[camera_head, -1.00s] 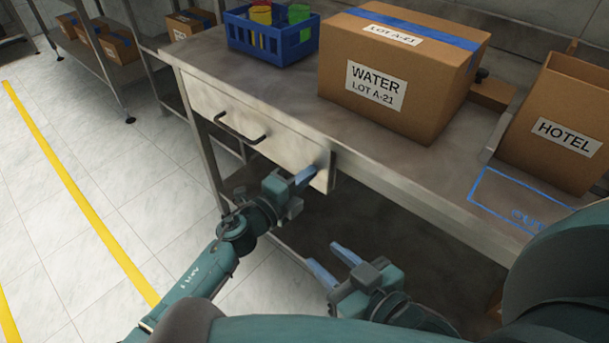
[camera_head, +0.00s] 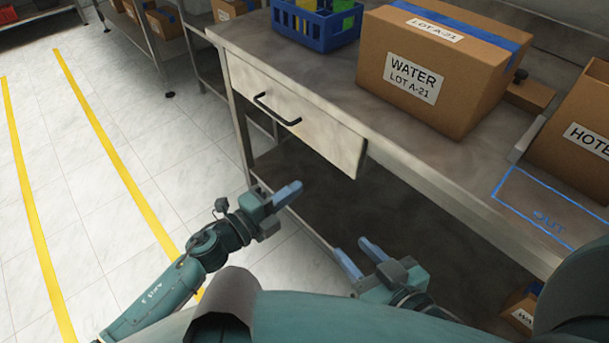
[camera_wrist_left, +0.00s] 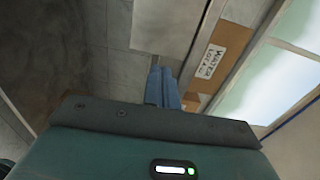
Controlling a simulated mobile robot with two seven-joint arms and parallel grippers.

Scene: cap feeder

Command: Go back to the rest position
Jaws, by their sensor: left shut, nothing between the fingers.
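My left gripper (camera_head: 288,195) is shut and empty, in the open space in front of the workbench and below its drawer (camera_head: 290,112). Its two blue fingers lie together in the left wrist view (camera_wrist_left: 162,87). My right gripper (camera_head: 360,258) is at the bottom middle of the head view, with its two blue fingers apart and nothing seen between them. Neither gripper touches the bench or the drawer. The drawer has a dark handle (camera_head: 277,109) and a pale front.
A blue OUT outline (camera_head: 550,222) marks the top. A lower shelf (camera_head: 330,190) lies under the bench. Floor at left is clear.

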